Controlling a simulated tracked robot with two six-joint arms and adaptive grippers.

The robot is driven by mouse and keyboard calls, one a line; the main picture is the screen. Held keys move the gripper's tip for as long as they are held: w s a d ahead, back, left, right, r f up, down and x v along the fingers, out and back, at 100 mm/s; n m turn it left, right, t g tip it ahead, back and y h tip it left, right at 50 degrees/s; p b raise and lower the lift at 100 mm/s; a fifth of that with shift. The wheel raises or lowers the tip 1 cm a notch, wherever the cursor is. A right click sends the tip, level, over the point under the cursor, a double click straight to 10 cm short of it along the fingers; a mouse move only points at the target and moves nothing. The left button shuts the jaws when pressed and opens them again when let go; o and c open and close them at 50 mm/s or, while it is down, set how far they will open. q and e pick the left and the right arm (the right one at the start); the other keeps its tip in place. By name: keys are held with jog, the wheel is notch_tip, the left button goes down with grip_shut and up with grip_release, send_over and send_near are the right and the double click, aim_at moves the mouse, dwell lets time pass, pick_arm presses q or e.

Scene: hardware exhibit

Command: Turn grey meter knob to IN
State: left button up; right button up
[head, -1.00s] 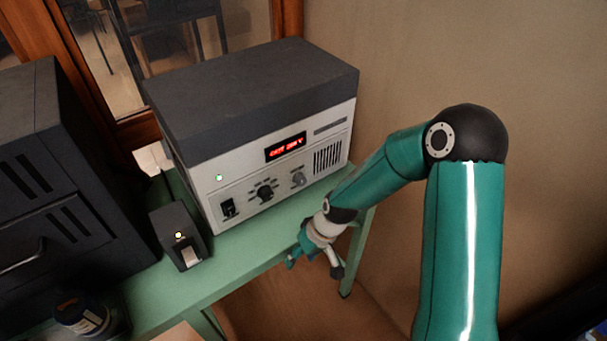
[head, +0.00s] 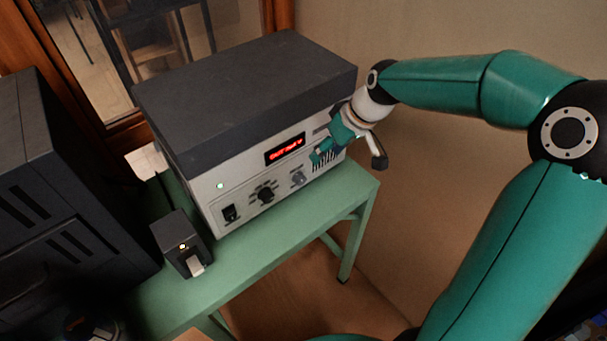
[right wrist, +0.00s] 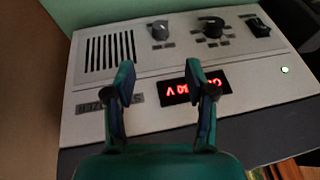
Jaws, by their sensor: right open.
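The meter (head: 240,185) is a box with a pale front panel and a dark grey top, standing on a green table. Its small grey knob (head: 298,178) is at the right of the row of controls. The grey knob also shows in the right wrist view (right wrist: 160,31), upside down, beyond the fingertips. Its pointer setting is too small to read. My right gripper (head: 348,160) is open and empty in front of the panel's right part, near the vent slots. In the right wrist view the open fingers (right wrist: 160,82) point toward the grey knob, apart from it. My left gripper is not in view.
A black knob (head: 265,194) and a black switch (head: 230,213) sit left of the grey knob. A red display (head: 285,150) is above. A small dark box (head: 182,243) stands at the front left on the green table (head: 270,237); a dark cabinet (head: 60,200) is further left.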

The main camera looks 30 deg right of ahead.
aim_at(304, 178)
jog(key=p+x, duration=0.2)
jog(key=x, duration=1.2)
jog(key=shift+w+a+f, duration=0.1)
jog(key=shift+w+f, duration=0.15)
jog(key=shift+f, duration=0.05)
jog(key=shift+c, duration=0.3)
grip_shut()
